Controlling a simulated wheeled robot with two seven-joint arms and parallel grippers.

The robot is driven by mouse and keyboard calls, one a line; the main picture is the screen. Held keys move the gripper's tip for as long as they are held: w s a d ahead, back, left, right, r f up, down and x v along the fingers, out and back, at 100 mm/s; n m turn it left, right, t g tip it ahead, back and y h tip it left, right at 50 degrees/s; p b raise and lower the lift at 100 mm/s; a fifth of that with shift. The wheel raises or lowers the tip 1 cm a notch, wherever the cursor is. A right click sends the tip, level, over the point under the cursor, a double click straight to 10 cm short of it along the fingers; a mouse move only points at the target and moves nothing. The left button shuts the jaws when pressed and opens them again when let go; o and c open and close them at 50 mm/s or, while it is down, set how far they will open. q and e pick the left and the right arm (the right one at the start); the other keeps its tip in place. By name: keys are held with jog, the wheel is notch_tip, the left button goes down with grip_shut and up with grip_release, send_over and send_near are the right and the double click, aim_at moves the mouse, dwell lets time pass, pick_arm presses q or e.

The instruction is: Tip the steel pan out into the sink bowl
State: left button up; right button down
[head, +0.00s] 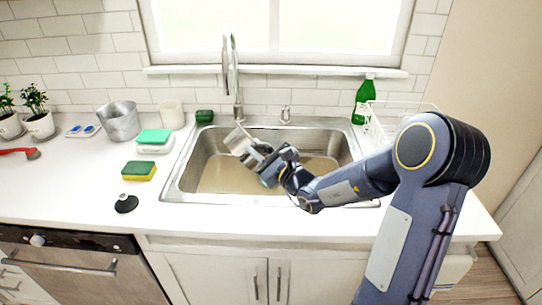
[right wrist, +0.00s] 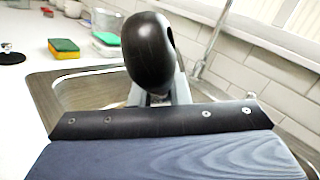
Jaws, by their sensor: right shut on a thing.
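The steel pan (head: 238,140) is held over the left half of the sink bowl (head: 342,148), below the faucet, and looks tilted. Its inside cannot be made out. My right gripper (head: 262,157) is shut on the pan's handle. In the right wrist view the black rounded handle end (right wrist: 148,52) sticks up toward the camera, and the pan body is hidden behind it. The sink bowl's bottom looks brownish; I cannot tell whether that is liquid or reflection. My left gripper is not in view.
The tall faucet (head: 231,75) stands close behind the pan. Left of the sink are a sponge (head: 139,170), a black stopper (head: 126,203), a metal pitcher (head: 119,121) and a white cup (head: 171,114). A green bottle (head: 363,100) and a white rack (head: 400,112) stand at the right back.

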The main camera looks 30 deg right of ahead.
jog(key=shift+d+r+p, duration=0.25)
jog(key=shift+r+p, duration=0.05)
jog(key=shift+p, duration=0.05)
jog(key=shift+d+r+m, duration=0.15)
jog(key=shift+d+m, duration=0.1)
jog(key=shift+m, duration=0.25)
jog(key=shift+d+r+m+p, duration=0.25)
jog(key=shift+m+p, duration=0.15)
jog(key=shift+p, duration=0.25)
jog(key=shift+d+r+m+t+p, duration=0.15)
jog(key=shift+d+m+t+p, duration=0.15)
jog(key=shift+d+m+p, duration=0.3)
jog(key=shift+d+r, duration=0.1)
jog(key=shift+d, duration=0.05)
